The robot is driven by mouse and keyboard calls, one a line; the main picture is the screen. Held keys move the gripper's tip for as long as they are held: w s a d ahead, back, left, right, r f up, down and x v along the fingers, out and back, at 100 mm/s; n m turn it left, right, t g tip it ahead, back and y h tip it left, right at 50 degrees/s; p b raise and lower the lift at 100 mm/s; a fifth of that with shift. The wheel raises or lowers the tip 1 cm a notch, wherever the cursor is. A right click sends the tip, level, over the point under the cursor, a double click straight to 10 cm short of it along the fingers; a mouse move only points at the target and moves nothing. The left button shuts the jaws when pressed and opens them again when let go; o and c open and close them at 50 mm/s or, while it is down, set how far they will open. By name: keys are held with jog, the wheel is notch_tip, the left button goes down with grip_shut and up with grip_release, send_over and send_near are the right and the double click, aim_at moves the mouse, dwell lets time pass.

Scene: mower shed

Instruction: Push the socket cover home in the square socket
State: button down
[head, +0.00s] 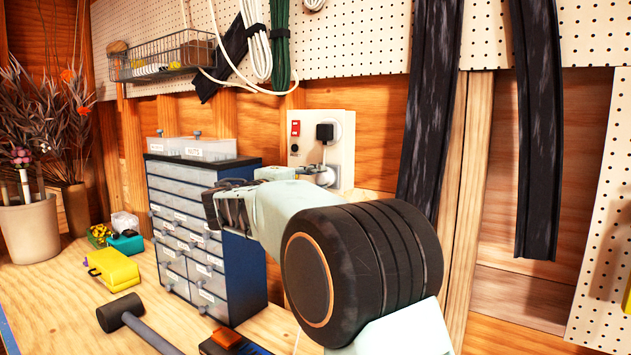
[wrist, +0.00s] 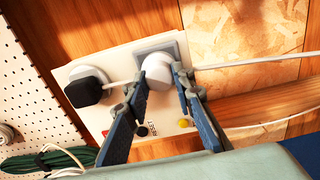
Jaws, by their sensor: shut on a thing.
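The white, round socket cover (wrist: 157,70) is between my gripper's fingertips (wrist: 159,86) in the wrist view, and the fingers are closed on its sides. It is in front of the grey square socket (wrist: 143,52) on the pale wall box, lined up roughly with its middle. I cannot tell how deep it sits, as its inner end is hidden. In the head view my gripper (head: 302,172) reaches the lower part of the box (head: 345,155), and my arm hides most of the contact.
A black plug (wrist: 86,87) fills the neighbouring socket; its white cord (wrist: 235,64) runs past the cover. A red switch (head: 295,128) is on the box. A drawer cabinet (head: 240,270) stands on the bench below, and dark strips (head: 430,100) hang to the right.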

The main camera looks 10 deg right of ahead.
jog(key=shift+w+d, duration=0.25)
jog(key=shift+d, duration=0.05)
jog(key=c, duration=1.6)
grip_release()
jog(key=v, duration=1.2)
